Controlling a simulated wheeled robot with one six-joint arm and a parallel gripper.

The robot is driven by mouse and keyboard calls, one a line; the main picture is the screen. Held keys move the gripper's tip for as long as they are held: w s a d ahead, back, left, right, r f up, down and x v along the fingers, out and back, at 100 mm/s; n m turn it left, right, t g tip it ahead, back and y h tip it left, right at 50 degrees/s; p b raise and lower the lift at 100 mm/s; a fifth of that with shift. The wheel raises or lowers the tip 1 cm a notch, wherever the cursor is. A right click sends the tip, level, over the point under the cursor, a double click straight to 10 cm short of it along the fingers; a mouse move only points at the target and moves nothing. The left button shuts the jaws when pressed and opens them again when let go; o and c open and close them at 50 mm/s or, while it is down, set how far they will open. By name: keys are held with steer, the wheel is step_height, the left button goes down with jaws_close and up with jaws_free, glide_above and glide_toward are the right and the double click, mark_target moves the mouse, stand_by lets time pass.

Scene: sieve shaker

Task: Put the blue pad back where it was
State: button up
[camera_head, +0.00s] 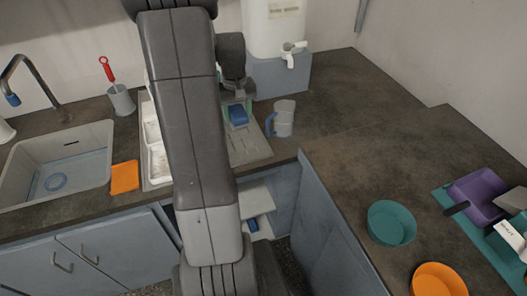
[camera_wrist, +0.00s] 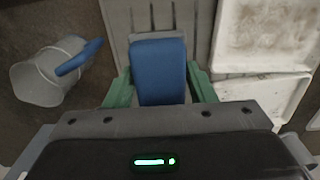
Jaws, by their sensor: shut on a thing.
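The blue pad (camera_head: 238,116) is a small rounded block, held over the grey ribbed drainboard (camera_head: 248,148). In the wrist view the pad (camera_wrist: 158,62) sits between the green fingers of my gripper (camera_wrist: 158,82), which is shut on it. My gripper (camera_head: 238,108) is partly hidden behind my arm in the head view. I cannot tell whether the pad touches the drainboard or hangs just above it.
A grey jug with a blue handle (camera_head: 284,118) stands close to the right of the drainboard. White trays (camera_wrist: 262,45) lie on its other side. A water dispenser (camera_head: 275,28) on a blue-grey block is behind. An orange cloth (camera_head: 125,177) lies by the sink (camera_head: 100,150).

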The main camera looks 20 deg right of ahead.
glide_above(242, 144)
step_height(242, 144, down, 6)
steer(key=shift+a+r, duration=0.1)
steer(key=shift+r, duration=0.15)
steer(key=shift+f, duration=2.4)
steer(key=o, duration=0.9)
steer(key=shift+o, duration=0.2)
step_height(242, 144, up, 12)
steer(key=shift+r, duration=0.2)
